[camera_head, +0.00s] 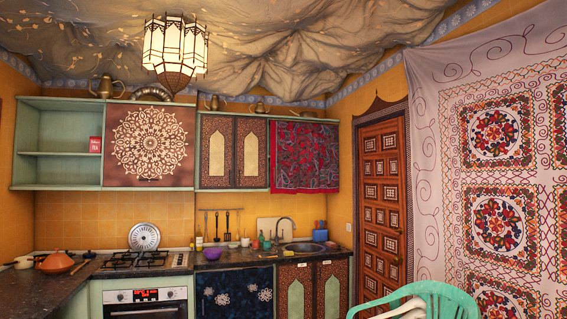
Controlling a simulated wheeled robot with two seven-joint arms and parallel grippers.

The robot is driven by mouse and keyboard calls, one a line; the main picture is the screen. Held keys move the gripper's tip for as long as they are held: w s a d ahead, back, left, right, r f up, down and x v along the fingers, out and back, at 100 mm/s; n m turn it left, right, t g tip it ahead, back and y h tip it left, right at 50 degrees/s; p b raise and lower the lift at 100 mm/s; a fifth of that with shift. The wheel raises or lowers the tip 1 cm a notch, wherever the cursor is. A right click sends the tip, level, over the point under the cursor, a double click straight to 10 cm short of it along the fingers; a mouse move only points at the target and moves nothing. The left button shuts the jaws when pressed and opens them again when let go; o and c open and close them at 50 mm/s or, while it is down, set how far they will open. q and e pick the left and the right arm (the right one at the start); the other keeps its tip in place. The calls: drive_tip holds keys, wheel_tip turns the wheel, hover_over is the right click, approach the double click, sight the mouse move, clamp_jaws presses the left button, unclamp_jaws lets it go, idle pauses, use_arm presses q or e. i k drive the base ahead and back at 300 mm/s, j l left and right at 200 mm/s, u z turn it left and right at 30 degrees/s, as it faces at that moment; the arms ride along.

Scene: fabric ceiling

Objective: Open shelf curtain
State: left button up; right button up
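Three cloths hang on the kitchen units. A brown curtain with a white round pattern (150,146) covers the right part of the green open shelf (58,104) at the upper left. A red patterned curtain (304,157) hangs over the right end of the upper cabinets. A dark blue curtain with pale flowers (234,292) hangs below the counter. All three hang spread out, and what is behind them is hidden. I cannot tell which one is the shelf curtain of the task. Neither of my grippers is in view.
The counter (225,256) runs along the back wall with a stove (147,260), a sink (303,247) and a tap. An oven (145,304) sits below. A green chair (447,297) stands at the front right, near a brown door (382,205).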

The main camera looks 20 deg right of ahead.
sight(282, 133)
drive_tip(key=i+l+z, duration=0.25)
drive_tip(key=i, duration=0.4)
drive_tip(key=i+l, duration=0.1)
drive_tip(key=i, duration=0.45)
drive_tip(key=i+l, duration=0.1)
drive_tip(key=i, duration=0.45)
drive_tip(key=i+l+u, duration=0.1)
drive_tip(key=i, duration=0.4)
drive_tip(key=i+j+z, duration=0.1)
drive_tip(key=i, duration=1.55)
drive_tip(key=i+l+z, duration=0.3)
drive_tip(key=i, duration=0.55)
drive_tip(key=i+j+z, duration=0.1)
drive_tip(key=i+z, duration=0.2)
drive_tip(key=i, duration=0.55)
